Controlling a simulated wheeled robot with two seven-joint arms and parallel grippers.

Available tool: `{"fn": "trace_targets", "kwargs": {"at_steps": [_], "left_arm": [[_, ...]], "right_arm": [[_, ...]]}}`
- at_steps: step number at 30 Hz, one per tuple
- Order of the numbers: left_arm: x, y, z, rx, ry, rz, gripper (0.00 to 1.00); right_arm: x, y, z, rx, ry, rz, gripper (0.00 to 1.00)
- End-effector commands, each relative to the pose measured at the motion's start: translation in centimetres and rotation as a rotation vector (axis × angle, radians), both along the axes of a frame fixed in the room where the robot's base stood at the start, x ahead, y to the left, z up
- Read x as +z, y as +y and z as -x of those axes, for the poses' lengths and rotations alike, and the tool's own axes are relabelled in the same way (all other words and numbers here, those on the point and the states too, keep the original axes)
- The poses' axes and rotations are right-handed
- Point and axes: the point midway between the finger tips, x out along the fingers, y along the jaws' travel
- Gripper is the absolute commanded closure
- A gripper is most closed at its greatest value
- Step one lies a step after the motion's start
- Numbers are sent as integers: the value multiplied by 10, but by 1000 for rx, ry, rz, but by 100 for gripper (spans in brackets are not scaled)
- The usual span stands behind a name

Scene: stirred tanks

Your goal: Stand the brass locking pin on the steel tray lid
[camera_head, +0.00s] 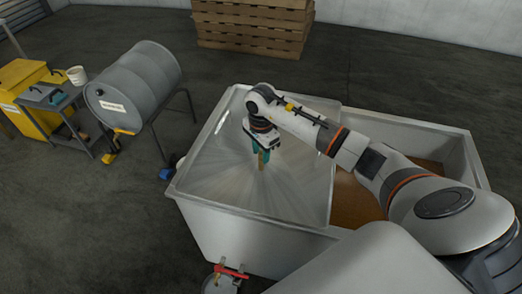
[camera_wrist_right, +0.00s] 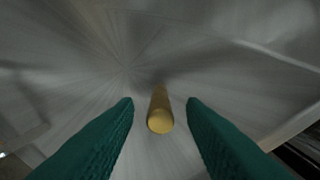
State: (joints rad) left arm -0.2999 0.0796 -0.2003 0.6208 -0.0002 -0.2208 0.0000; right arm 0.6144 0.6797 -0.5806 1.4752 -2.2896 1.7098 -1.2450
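The brass locking pin (camera_wrist_right: 160,115) stands on the steel tray lid (camera_wrist_right: 75,45) in the wrist view, with its round end toward the camera. The teal fingers of my right gripper (camera_wrist_right: 160,107) are on either side of it, with a visible gap at each side, so the gripper is open around the pin. In the head view the right gripper (camera_head: 261,155) points down over the middle of the steel lid (camera_head: 225,165), and the pin (camera_head: 262,161) shows small at its fingertips. My left gripper is not in view.
The lid covers the left part of a pale tank (camera_head: 240,236); its right part is open, with brown contents (camera_head: 355,203). A red-handled valve (camera_head: 232,272) is at the front. A grey drum (camera_head: 135,85), trolley (camera_head: 52,97) and yellow bin (camera_head: 25,75) stand left. Stacked pallets (camera_head: 252,28) stand behind.

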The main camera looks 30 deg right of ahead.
Motion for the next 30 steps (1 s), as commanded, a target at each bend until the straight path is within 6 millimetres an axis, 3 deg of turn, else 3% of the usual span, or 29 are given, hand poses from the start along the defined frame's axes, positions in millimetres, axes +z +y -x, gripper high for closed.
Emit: {"fn": "trace_targets", "kwargs": {"at_steps": [10, 21, 30], "left_arm": [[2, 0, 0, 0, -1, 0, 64], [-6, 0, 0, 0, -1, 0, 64], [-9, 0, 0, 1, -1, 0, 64]], "right_arm": [[11, 0, -1, 0, -4, 0, 63], [87, 0, -1, 0, -6, 1, 63], [121, 0, 0, 1, -1, 0, 63]]}}
